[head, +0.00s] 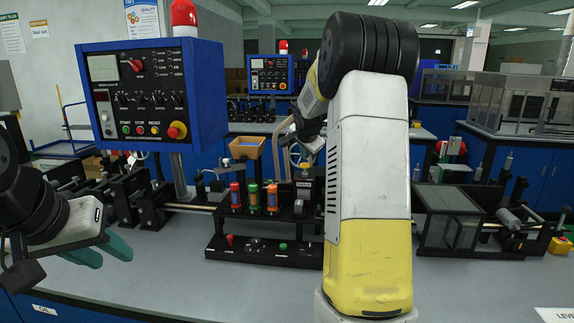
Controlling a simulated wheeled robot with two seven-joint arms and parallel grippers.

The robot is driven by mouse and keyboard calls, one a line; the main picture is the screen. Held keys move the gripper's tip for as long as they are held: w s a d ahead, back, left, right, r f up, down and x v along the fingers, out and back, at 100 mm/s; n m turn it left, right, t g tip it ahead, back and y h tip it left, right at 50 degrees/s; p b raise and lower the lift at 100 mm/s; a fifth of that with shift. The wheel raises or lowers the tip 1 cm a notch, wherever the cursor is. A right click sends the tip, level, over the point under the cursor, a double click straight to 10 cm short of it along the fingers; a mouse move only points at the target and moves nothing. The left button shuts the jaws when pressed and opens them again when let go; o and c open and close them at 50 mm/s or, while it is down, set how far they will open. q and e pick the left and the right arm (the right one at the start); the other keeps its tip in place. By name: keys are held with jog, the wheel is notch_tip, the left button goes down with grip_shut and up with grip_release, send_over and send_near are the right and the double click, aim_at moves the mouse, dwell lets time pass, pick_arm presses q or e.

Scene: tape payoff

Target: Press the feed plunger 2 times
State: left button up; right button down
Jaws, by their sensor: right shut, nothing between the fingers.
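The bench device is a black stand (262,252) at the centre of the workbench, with red, green and orange cylinders in front. A small yellow cap (304,166) sits on the dark block at its right; it may be the feed plunger, but no label is readable. My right gripper (311,150) is shut and empty, pointing down close to that cap. Whether it touches the cap cannot be told, and my raised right arm hides the area to the right. My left gripper (107,252) has teal fingers, apart and empty, above the bench at the left.
A blue control box (151,95) with knobs and buttons stands on a post at the left. An orange bin (246,148) is behind the stand. A clear-covered machine (449,222) is at the right. The front bench is mostly bare.

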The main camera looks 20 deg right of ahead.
aim_at(305, 165)
jog(key=shift+f, duration=0.15)
dwell(0.3)
jog(key=shift+f, duration=0.3)
jog(key=shift+f, duration=1.3)
dwell(1.0)
jog(key=shift+r, duration=1.75)
jog(key=shift+r, duration=2.55)
